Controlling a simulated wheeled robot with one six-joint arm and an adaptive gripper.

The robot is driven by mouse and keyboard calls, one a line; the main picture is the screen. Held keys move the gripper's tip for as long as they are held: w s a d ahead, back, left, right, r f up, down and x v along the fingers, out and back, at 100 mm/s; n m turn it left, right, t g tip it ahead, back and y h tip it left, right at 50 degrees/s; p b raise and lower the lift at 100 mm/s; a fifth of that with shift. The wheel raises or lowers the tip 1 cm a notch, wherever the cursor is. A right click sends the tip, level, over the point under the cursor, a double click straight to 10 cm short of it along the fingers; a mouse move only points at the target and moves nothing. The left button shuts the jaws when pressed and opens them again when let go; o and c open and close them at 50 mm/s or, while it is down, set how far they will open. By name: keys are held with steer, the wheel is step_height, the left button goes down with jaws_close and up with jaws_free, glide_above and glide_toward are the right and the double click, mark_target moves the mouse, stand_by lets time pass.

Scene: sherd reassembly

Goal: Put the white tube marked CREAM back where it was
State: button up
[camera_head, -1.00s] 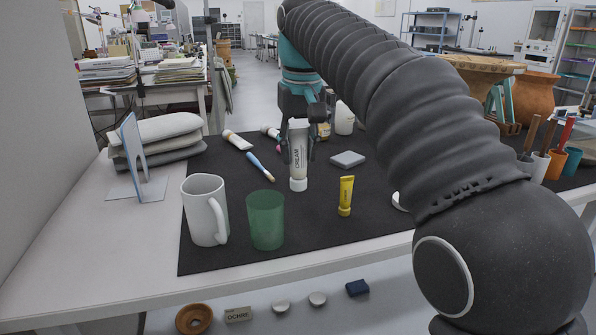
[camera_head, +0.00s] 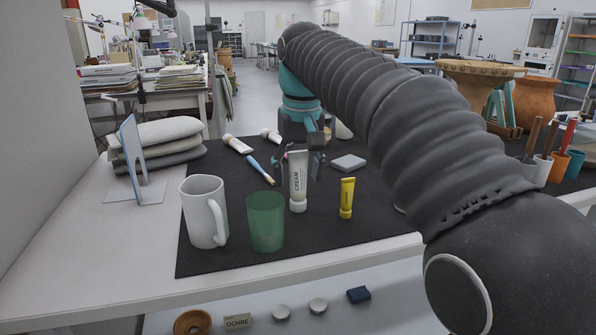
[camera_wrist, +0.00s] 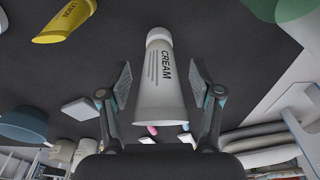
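The white tube marked CREAM (camera_head: 298,178) stands upright on its cap on the dark mat (camera_head: 225,180), between the green cup and the yellow tube. My gripper (camera_head: 299,170) is around its upper part with the fingers spread. In the wrist view the tube (camera_wrist: 160,90) is between the two fingers (camera_wrist: 160,80), with a narrow gap showing on each side. The gripper is open.
A green cup (camera_head: 266,222) and a white mug (camera_head: 205,212) stand to the left. A yellow tube (camera_head: 347,198) stands close on the right. A brush (camera_head: 261,171), another tube (camera_head: 238,144) and a grey block (camera_head: 348,162) lie behind.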

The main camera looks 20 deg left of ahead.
step_height(320, 180, up, 12)
steer(key=s+p, duration=0.1)
steer(key=p, duration=0.3)
steer(key=shift+d+p, duration=0.4)
steer(key=shift+s+r, duration=0.1)
steer(key=s+d+f+m+t, duration=0.1)
steer(key=s+d+f+m, duration=0.15)
steer(key=d, duration=0.75)
steer(key=s+d+f+m+t, duration=0.1)
steer(key=s+d+f, duration=0.3)
steer(key=d, duration=0.6)
steer(key=s+d+f+m+t, duration=0.1)
steer(key=s+d+f, duration=0.4)
steer(key=s+f, duration=0.2)
steer(key=s+d+f+m+t, duration=0.1)
steer(key=s+d+f, duration=0.4)
steer(key=f, duration=0.6)
steer(key=shift+s+d+m+h, duration=0.3)
steer(key=shift+s+m+h, duration=0.15)
steer(key=shift+s, duration=0.55)
